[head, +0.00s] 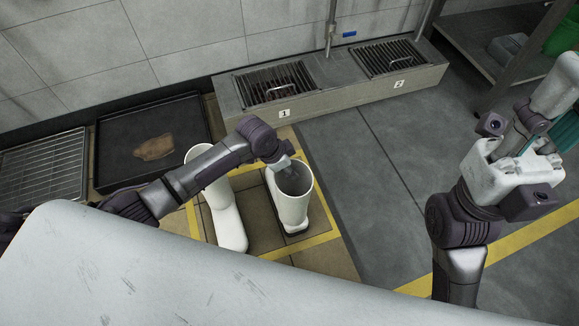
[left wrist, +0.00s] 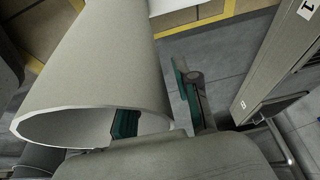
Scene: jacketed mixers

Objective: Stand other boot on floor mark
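Two white boots stand inside a yellow-outlined floor mark (head: 326,237) on brown tiles. The left boot (head: 228,220) appears upright, its toe toward me and its top partly behind my left arm. The right boot (head: 292,210) appears upright, its round opening facing up and a dark sole at the bottom. My left gripper (head: 284,165) is at its rim. In the left wrist view, the boot shaft (left wrist: 95,70) fills the left side. One teal-padded finger shows inside its opening, the other outside, with a gap beside the wall. My right gripper (head: 540,135) is raised at right; its grip is unclear.
A black tray (head: 110,170) with a brown patch lies left of the mark, beside a wire rack (head: 42,168). A low grey block (head: 330,95) with grates numbered 1 and 2 runs behind. A metal shelf (head: 470,50) stands at upper right. Grey floor right of the mark is clear.

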